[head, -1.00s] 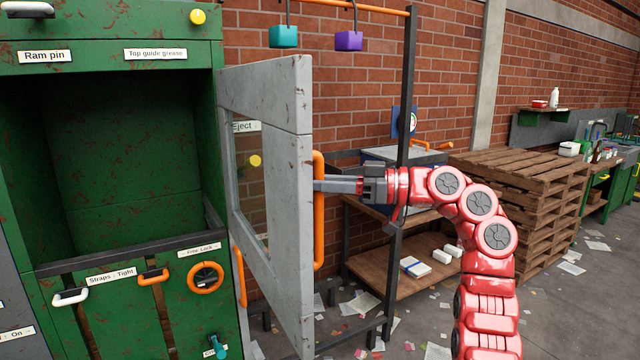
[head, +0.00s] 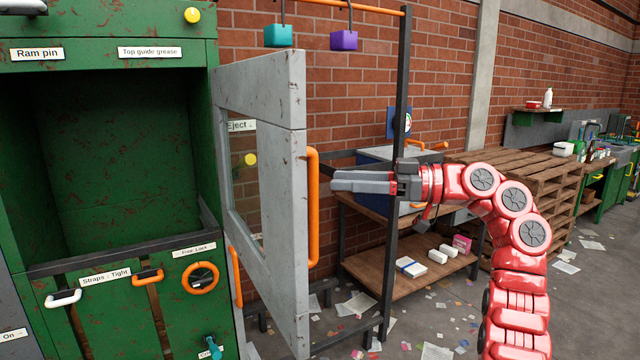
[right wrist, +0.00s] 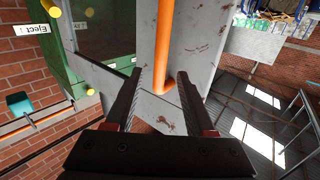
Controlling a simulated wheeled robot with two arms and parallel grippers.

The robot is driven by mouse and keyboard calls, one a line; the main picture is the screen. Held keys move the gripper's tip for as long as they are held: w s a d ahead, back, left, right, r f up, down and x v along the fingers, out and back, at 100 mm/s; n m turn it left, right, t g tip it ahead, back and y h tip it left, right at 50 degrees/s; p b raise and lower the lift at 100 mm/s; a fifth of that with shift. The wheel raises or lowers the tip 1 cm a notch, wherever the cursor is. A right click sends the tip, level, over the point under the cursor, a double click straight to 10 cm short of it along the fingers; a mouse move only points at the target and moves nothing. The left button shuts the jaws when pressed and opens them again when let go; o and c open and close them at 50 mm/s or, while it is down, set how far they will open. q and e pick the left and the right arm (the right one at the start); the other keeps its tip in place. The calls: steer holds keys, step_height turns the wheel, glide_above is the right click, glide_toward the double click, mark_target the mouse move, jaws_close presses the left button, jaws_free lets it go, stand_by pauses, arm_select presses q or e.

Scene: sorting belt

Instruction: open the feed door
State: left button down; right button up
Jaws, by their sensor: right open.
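The feed door (head: 284,95) is a worn grey panel with a window, hinged on the green machine. It stands swung wide open, with the machine's dark green chamber (head: 118,160) exposed. A vertical orange handle (head: 313,205) is on the door's free edge. My right gripper (head: 334,181) is just right of the handle, apart from it, with fingers pointing left. In the right wrist view the fingers (right wrist: 163,88) are spread and empty, with the orange handle (right wrist: 169,45) beyond them. My left gripper is not in view.
Behind the arm stand a rack post (head: 399,150) and a shelf with boxes (head: 410,267). Wooden pallets (head: 530,160) are stacked to the right. Teal and purple blocks (head: 344,40) hang above. Papers litter the floor.

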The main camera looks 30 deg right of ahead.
steer(key=b+v, duration=0.1)
steer(key=v, duration=1)
